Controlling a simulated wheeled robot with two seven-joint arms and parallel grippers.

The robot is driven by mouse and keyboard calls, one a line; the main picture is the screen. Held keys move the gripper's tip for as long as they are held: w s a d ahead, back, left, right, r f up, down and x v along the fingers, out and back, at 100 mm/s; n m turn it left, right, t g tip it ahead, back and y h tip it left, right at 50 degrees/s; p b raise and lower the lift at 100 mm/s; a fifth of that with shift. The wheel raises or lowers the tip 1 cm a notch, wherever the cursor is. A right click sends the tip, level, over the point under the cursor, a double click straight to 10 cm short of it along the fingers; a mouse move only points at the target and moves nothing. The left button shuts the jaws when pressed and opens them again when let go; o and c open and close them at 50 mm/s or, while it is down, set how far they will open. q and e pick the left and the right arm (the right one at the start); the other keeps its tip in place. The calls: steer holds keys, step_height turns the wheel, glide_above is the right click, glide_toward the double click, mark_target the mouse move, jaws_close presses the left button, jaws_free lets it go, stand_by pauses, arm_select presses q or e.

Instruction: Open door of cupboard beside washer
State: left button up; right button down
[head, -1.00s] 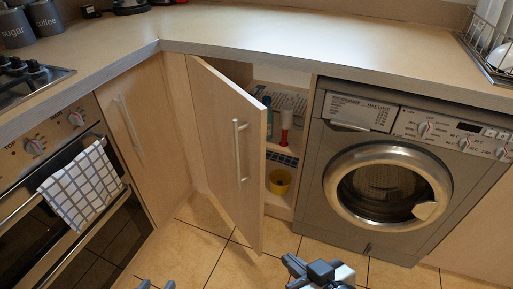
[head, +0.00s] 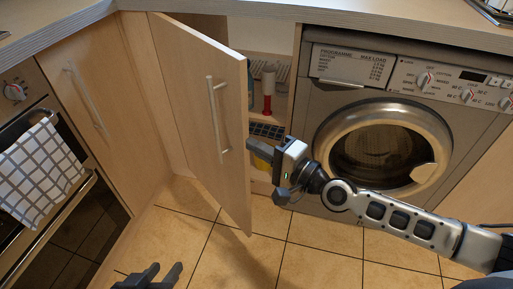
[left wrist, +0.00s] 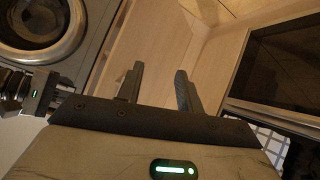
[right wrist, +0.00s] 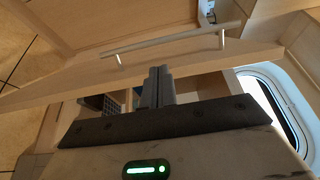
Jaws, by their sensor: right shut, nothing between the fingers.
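The cupboard door (head: 198,110) beside the washer (head: 390,130) is pale wood and stands partly open, swung out from the cupboard. Its bar handle (head: 217,115) is on the outer face, near the free edge, and also shows in the right wrist view (right wrist: 170,42). My right gripper (head: 255,148) is shut and empty beside the door's free edge, at the cupboard opening. In the right wrist view its closed fingers (right wrist: 158,72) point at the door edge; contact cannot be told. My left gripper (head: 165,267) is low in front of the door, its fingers apart and empty in the left wrist view (left wrist: 160,72).
Inside the cupboard are a red-and-white bottle (head: 268,90) and a yellow container (head: 263,150), partly hidden by my gripper. The oven with a checked towel (head: 40,170) is at left. My right arm crosses in front of the washer. The tiled floor (head: 220,262) is clear.

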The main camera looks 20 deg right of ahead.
mark_target(232, 134)
steer(key=x, duration=0.7)
steer(key=shift+a, duration=0.1)
steer(key=shift+p, duration=0.3)
